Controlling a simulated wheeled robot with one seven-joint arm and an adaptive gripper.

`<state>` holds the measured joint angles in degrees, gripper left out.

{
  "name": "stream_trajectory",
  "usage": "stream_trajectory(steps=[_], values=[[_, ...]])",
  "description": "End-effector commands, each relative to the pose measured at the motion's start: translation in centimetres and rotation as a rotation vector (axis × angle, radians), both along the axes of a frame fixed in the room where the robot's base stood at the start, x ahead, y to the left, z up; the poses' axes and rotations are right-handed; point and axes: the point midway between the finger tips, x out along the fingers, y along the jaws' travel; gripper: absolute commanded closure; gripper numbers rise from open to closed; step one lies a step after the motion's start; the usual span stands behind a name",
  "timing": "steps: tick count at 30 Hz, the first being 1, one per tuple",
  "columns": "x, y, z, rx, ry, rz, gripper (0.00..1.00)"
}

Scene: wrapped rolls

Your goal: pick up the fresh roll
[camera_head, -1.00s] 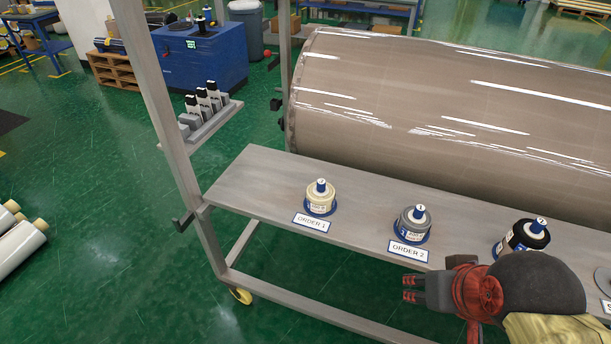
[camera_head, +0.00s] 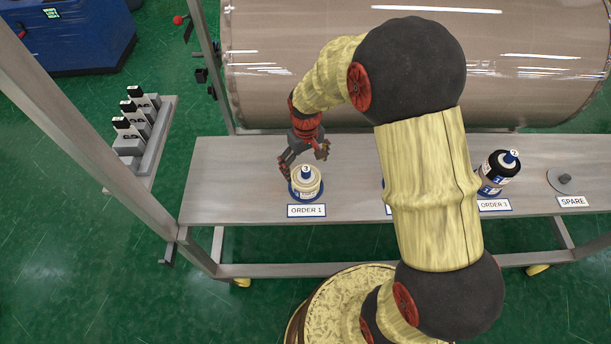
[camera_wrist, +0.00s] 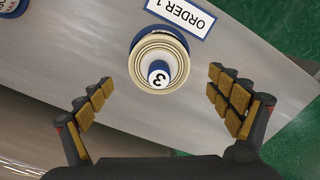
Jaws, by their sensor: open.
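A cream roll (camera_head: 306,187) with a blue core and a cap marked 3 stands upright behind the ORDER 1 label; it also shows in the wrist view (camera_wrist: 145,70). My gripper (camera_head: 304,163) is open just above and behind it. In the wrist view my open gripper (camera_wrist: 159,80) has a finger on either side of the roll, apart from it. The ORDER 2 roll is almost wholly hidden behind my arm. I cannot tell which roll is the fresh one.
The rolls stand on a grey metal shelf (camera_head: 235,185). A large wrapped roll (camera_head: 300,95) lies behind it. The SPARE holder (camera_head: 566,185) at the right is empty. A frame post and a small rack (camera_head: 140,135) of black-topped items stand at the left.

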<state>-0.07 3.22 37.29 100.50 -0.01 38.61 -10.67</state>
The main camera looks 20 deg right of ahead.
Motion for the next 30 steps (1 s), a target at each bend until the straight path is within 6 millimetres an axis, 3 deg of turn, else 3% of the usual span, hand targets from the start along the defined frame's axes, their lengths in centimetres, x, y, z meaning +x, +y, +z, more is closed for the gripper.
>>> stream_trajectory(steps=[14,21,30], values=[[0.2,0.0,-4.5,0.000,0.008,0.003,0.05],[0.3,0.0,-7.9,0.000,0.009,0.003,0.05],[0.4,0.0,-8.4,0.000,0.006,0.003,0.05]])
